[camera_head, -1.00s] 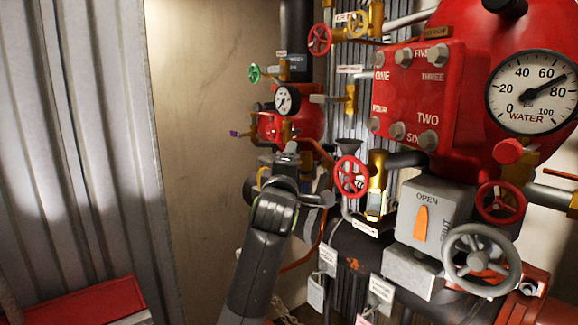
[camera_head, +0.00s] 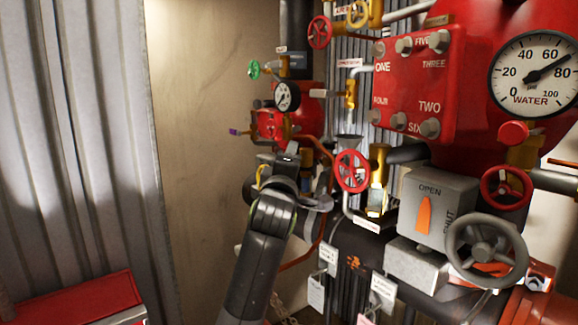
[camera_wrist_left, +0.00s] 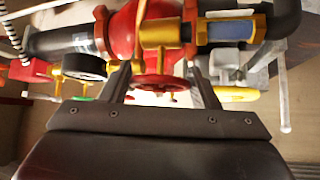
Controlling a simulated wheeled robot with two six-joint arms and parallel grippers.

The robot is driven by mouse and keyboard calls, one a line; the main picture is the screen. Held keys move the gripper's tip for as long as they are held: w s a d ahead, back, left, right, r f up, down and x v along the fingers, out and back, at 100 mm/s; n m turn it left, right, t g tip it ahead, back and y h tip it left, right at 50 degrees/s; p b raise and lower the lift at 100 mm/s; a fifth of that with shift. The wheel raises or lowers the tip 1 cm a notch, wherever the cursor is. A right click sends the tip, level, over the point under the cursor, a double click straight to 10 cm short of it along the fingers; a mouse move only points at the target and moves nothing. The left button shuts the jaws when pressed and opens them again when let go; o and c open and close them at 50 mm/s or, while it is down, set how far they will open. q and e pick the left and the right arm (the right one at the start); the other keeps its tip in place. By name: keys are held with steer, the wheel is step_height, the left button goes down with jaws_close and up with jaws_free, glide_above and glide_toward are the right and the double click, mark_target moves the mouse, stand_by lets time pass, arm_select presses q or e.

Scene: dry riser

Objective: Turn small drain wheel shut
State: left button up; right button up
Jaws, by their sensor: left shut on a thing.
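My left gripper (camera_wrist_left: 163,84) is shut on a small red wheel (camera_wrist_left: 160,83), which sits between its two dark fingers in the left wrist view. The wheel is on a brass valve body (camera_wrist_left: 162,36) in front of a red round housing (camera_wrist_left: 124,30). In the head view my left gripper (camera_head: 290,160) reaches in beside the red housing with the small gauge. My own wrist hides the gripped wheel there. My right gripper is in neither view.
A larger red wheel (camera_head: 352,171) stands close to the right of my left gripper. A grey wheel (camera_head: 487,250) and an OPEN/SHUT box (camera_head: 432,207) are further right. A yellow handle (camera_wrist_left: 236,94) is close by the right finger in the wrist view.

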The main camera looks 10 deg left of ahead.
arm_select(q)
steer(key=o, duration=0.7)
steer(key=shift+r, duration=0.2)
steer(key=shift+c, duration=0.2)
steer(key=o, duration=0.3)
steer(key=shift+w+f, duration=0.15)
steer(key=shift+s+f+b, duration=0.25)
steer(key=shift+s+b, duration=0.2)
steer(key=shift+s, duration=0.2)
steer(key=shift+b+v, duration=3.6)
steer(key=shift+v, duration=4.45)
steer(key=shift+a+r, duration=0.1)
